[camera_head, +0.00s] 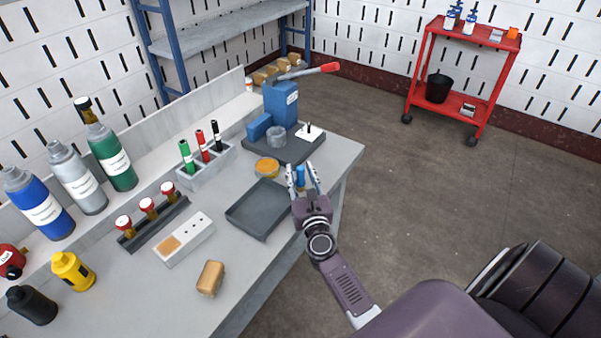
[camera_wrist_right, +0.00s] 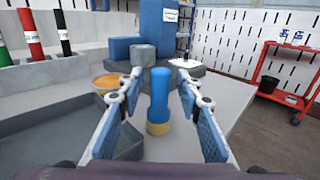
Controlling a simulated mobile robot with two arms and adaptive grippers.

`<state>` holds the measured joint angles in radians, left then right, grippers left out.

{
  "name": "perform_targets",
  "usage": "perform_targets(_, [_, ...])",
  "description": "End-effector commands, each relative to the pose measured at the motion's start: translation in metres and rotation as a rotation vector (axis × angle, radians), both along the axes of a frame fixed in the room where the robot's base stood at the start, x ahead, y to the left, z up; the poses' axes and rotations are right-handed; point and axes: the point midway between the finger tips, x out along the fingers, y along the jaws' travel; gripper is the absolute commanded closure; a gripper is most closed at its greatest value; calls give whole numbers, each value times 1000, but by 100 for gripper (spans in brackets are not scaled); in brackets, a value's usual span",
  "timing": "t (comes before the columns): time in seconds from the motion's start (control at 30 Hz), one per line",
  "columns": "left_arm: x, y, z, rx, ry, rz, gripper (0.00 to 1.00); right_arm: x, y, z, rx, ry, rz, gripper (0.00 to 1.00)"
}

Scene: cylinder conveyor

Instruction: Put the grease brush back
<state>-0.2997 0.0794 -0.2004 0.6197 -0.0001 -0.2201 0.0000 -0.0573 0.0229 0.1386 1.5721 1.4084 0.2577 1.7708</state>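The grease brush appears to be the upright blue handle (camera_wrist_right: 158,92) with a tan-yellow lower end; its blue part also shows in the head view (camera_head: 301,174). It stands near the table's right edge, beside the dark tray (camera_head: 238,222). My right gripper (camera_head: 303,178) is around it with the fingers apart. In the right wrist view, my right gripper (camera_wrist_right: 158,90) has a finger on each side of the handle, with visible gaps. An open round tin of orange-yellow material (camera_head: 267,166) sits behind the tray. My left gripper is not in view.
A blue press (camera_head: 281,104) with a red-tipped lever stands on a dark base at the back. A grey rack (camera_head: 207,168) holds green, red and black pens. A white block with holes (camera_head: 196,230) and several bottles are at left. A red cart (camera_head: 446,99) stands across the floor.

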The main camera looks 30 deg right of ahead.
Motion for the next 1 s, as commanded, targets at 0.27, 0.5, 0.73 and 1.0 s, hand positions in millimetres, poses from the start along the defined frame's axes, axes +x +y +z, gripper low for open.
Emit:
perform_targets(0.27, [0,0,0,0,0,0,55,-40,16,-1,1,3,1,68])
perform_targets(0.5, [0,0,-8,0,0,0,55,-85,35,0,1,2,0,68])
perform_targets(0.73, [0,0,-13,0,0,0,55,-108,45,1,-1,1,1,68])
perform_targets(1.0, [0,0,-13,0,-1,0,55,-111,46,2,0,-1,0,68])
